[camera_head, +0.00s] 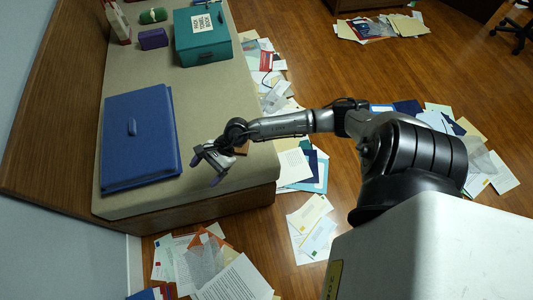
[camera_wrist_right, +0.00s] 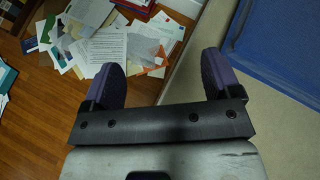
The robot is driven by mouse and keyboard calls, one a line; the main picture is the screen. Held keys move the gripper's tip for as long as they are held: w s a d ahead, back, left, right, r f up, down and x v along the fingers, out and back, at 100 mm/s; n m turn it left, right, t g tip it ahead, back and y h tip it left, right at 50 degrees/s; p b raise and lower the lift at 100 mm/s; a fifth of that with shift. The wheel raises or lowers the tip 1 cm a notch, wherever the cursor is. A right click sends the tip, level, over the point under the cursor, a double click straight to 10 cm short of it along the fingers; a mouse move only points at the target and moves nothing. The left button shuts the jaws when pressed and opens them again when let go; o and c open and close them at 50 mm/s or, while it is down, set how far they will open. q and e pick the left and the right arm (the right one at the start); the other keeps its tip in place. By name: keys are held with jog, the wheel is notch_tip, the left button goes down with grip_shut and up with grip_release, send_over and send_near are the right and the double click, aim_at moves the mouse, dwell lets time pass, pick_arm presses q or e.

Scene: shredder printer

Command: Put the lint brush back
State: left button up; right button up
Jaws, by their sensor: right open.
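I cannot make out a lint brush in either view. My right gripper (camera_head: 204,171) is open over the near right part of the beige-topped bench (camera_head: 230,100), just right of a large blue case (camera_head: 138,140) with a small handle. In the right wrist view, my right gripper (camera_wrist_right: 162,72) has its two purple-padded fingers wide apart with nothing between them. Behind the fingers are the bench edge and papers on the floor. The blue case (camera_wrist_right: 285,45) shows at the upper right there. My left gripper is not in view.
A teal box (camera_head: 203,50) with a paper label, a small purple box (camera_head: 153,39) and a green roll (camera_head: 153,15) stand at the bench's far end. A wooden panel (camera_head: 60,100) lines its left side. Papers (camera_head: 235,280) litter the wooden floor.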

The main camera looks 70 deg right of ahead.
jog(key=a+r+m+t, duration=0.5)
jog(key=r+m+t, duration=0.45)
jog(key=m, duration=0.55)
jog(key=s+d+f+m+g+h, duration=0.1)
jog(key=s+d+f+m+h, duration=0.2)
jog(key=m, duration=0.6)
jog(key=s+f+m+g+h, duration=0.1)
jog(key=s+m+h, duration=0.1)
jog(key=m+h, duration=0.45)
jog(key=s+d+f+m+g+h, duration=0.1)
jog(key=s+d+f+m+h, duration=0.15)
jog(key=m, duration=0.85)
jog(key=s+a+f+m+g+y, duration=0.1)
jog(key=s+a+f+m+g, duration=0.1)
jog(key=s, duration=0.5)
jog(key=s+a+f+m+g+y, duration=0.1)
jog(key=s+a+f+m+g, duration=0.1)
jog(key=s+m+g, duration=0.3)
jog(key=s+a+g, duration=0.1)
jog(key=s, duration=0.1)
jog(key=shift+s+a+y, duration=0.3)
jog(key=shift+y, duration=0.1)
